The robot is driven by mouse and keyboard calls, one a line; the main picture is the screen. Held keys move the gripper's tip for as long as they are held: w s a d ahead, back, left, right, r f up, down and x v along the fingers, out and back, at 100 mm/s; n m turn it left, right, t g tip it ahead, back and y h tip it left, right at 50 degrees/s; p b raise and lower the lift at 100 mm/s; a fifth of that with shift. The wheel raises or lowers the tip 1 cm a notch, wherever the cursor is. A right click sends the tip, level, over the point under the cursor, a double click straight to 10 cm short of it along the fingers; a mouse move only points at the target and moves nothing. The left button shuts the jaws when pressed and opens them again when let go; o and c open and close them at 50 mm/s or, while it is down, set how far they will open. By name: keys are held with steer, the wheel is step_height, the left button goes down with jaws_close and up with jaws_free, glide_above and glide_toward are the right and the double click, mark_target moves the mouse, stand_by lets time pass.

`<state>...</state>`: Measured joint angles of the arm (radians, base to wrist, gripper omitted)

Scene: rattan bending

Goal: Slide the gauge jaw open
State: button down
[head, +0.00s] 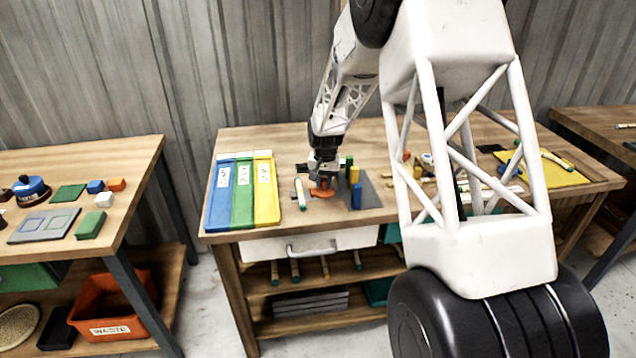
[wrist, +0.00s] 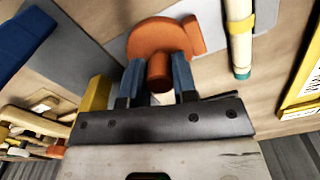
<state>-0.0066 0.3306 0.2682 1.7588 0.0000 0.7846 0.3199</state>
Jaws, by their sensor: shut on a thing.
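The gauge shows as an orange rounded piece (head: 321,192) on the middle table, with a short orange peg (wrist: 160,72) standing out of it in the wrist view. My gripper (wrist: 158,78) has its two blue-grey fingers on either side of this peg and is shut on it. In the head view my gripper (head: 322,172) points down over the orange piece and hides part of it. How far the jaw is open cannot be told.
A grey plate (head: 370,194) with blue (head: 356,196) and yellow (head: 354,175) blocks stands close on the right. A pale stick (head: 300,193) lies close on the left. Blue, green and yellow trays (head: 243,210) lie further left. A drawer (head: 310,244) is below the tabletop.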

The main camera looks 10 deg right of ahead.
steer(key=shift+d, duration=1.5)
steer(key=c, duration=0.9)
jaws_free()
steer(key=shift+d, duration=0.1)
steer(key=shift+r, duration=0.1)
step_height(320, 180, up, 8)
steer(key=shift+f, duration=0.2)
